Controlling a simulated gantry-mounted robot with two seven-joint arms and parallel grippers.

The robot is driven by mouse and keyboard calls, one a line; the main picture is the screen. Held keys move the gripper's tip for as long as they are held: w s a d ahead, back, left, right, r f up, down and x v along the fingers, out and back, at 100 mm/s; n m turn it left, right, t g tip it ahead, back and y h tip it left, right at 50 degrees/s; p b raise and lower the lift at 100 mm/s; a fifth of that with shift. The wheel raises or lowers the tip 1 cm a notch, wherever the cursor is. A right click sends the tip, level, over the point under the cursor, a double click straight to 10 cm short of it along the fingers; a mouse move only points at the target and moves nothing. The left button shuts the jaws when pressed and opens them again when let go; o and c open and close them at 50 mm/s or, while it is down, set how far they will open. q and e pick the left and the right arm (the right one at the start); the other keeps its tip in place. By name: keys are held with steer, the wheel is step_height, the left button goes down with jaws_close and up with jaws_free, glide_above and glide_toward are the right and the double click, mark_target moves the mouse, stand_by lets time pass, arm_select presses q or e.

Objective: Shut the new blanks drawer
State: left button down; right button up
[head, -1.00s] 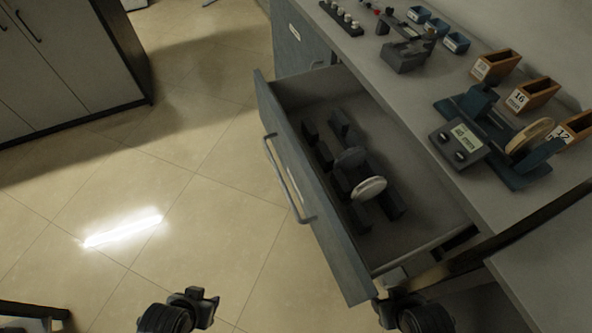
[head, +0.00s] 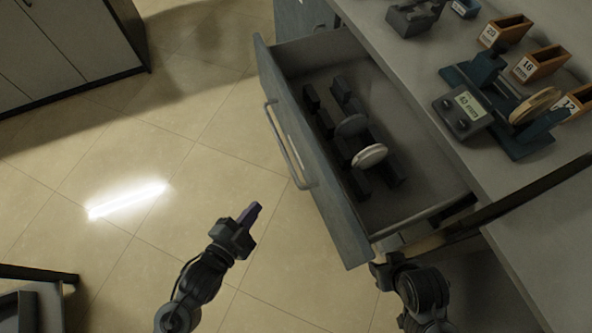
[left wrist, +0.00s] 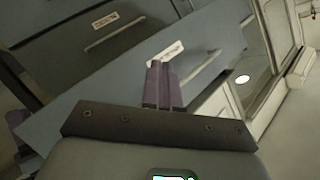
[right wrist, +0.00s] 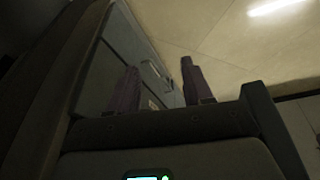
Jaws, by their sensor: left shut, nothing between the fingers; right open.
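The drawer (head: 310,170) stands pulled out from the grey cabinet under the counter, its bar handle (head: 287,147) facing left. Inside it are dark rack blocks holding a dark disc (head: 351,125) and a pale disc (head: 369,156). My left gripper (head: 250,214) is shut and empty, in front of the drawer and apart from it. In the left wrist view its fingers (left wrist: 163,84) point at a drawer front with a white label (left wrist: 165,54) and handle (left wrist: 202,68). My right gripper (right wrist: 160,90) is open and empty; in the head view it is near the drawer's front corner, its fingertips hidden.
The counter (head: 420,90) above holds a device with a display (head: 467,104), a tan disc (head: 534,106) and several orange numbered boxes (head: 541,63). A separate cabinet (head: 70,50) stands at the far left. The tiled floor before the drawer is clear.

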arm_select(q)
steer(key=d+r+m+h, duration=0.3)
steer(key=d+m+h, duration=0.1)
steer(key=m+h, duration=0.25)
steer(key=m+g+h+p, duration=0.25)
steer(key=m+g, duration=0.35)
steer(key=m, duration=0.5)
glide_toward(307, 168)
steer(key=shift+h, duration=0.4)
steer(key=b+x, duration=0.1)
steer(key=x, duration=0.1)
steer(key=b+x, duration=0.3)
steer(key=x, duration=0.2)
steer(key=shift+s+f+b, duration=0.1)
steer(key=shift+f+b, duration=0.15)
steer(key=shift+b, duration=0.1)
